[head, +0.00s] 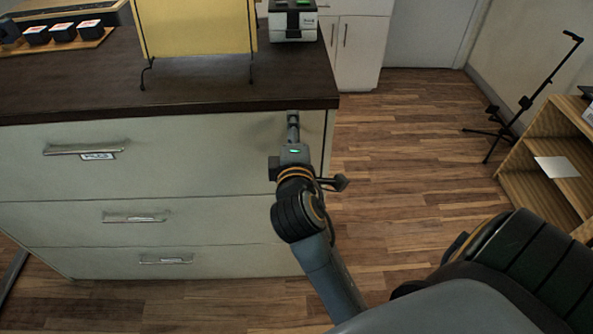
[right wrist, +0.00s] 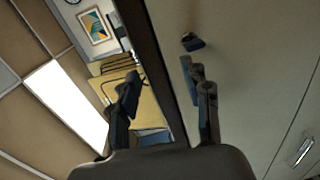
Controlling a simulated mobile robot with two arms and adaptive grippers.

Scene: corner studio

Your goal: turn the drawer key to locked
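A small dark key (right wrist: 192,42) sticks out of the light drawer front in the right wrist view. My right gripper (right wrist: 167,80) is open, with one finger at each side and nothing between them. The key is ahead of the right-hand fingertip and appears apart from it. In the head view my right gripper (head: 293,122) is at the top right corner of the drawer cabinet (head: 200,155), just below the countertop edge. The key cannot be made out there, and its turn position is unclear. My left gripper is not in view.
The dark countertop (head: 215,85) overhangs the drawers and bears a yellow panel on thin legs (head: 195,28), a label printer (head: 293,20) and a sushi board (head: 60,45). A wooden shelf (head: 545,165) and black stand (head: 520,105) are at the right. The floor between is clear.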

